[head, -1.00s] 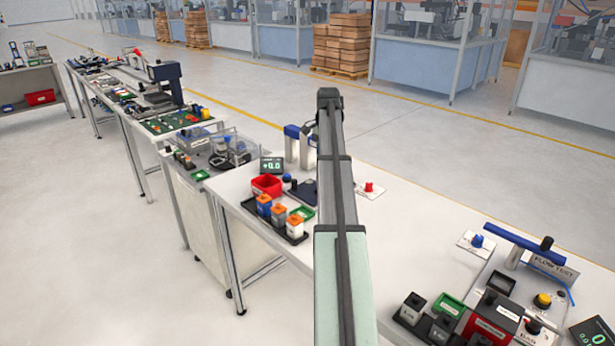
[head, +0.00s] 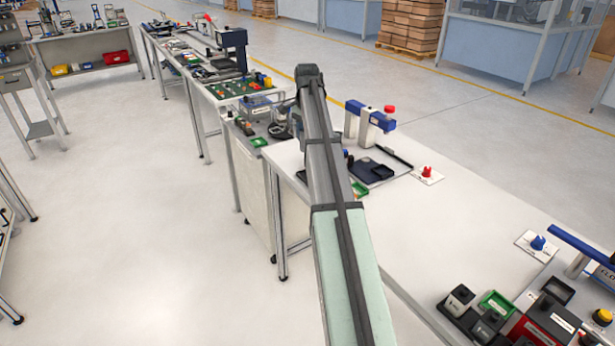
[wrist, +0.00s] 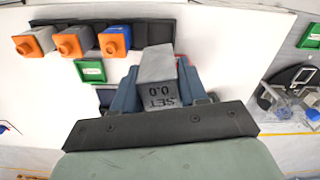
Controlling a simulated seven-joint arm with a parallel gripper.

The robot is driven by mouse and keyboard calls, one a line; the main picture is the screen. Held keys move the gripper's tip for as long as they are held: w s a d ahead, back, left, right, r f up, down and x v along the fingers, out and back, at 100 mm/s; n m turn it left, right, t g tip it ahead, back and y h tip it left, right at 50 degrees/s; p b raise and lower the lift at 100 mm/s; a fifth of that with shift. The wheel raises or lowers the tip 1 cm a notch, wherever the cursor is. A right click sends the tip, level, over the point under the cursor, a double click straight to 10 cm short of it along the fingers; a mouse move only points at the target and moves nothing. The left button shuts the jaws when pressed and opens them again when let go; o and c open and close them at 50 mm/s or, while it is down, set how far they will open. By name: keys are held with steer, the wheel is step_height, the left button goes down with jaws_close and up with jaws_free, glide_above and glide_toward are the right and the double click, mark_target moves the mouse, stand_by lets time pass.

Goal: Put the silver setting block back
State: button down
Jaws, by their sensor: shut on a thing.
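In the wrist view my gripper (wrist: 157,78) is shut on the silver setting block (wrist: 158,66), a grey block whose near face reads "SET 0.0" upside down. The block lies between the two blue-grey fingers. Just above it in the picture is a black rack (wrist: 152,33), with an empty place at its right end. I cannot tell whether the block touches the rack or is held above it. In the head view my arm hides the gripper and the block.
Orange-capped containers (wrist: 70,43) stand in the rack left of the empty place. A green tray (wrist: 90,71) lies near the left finger. In the head view, a blue-topped press (head: 370,115) and a red knob (head: 427,171) stand beyond my arm.

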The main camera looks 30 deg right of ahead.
steer(key=shift+m, duration=0.9)
steer(key=shift+f+m, duration=0.2)
steer(key=shift+m, duration=0.1)
steer(key=shift+d+f, duration=0.1)
steer(key=shift+f, duration=4.7)
steer(key=shift+f, duration=0.15)
steer(key=c, duration=0.6)
jaws_free()
step_height(320, 180, up, 12)
steer(key=shift+r, duration=0.15)
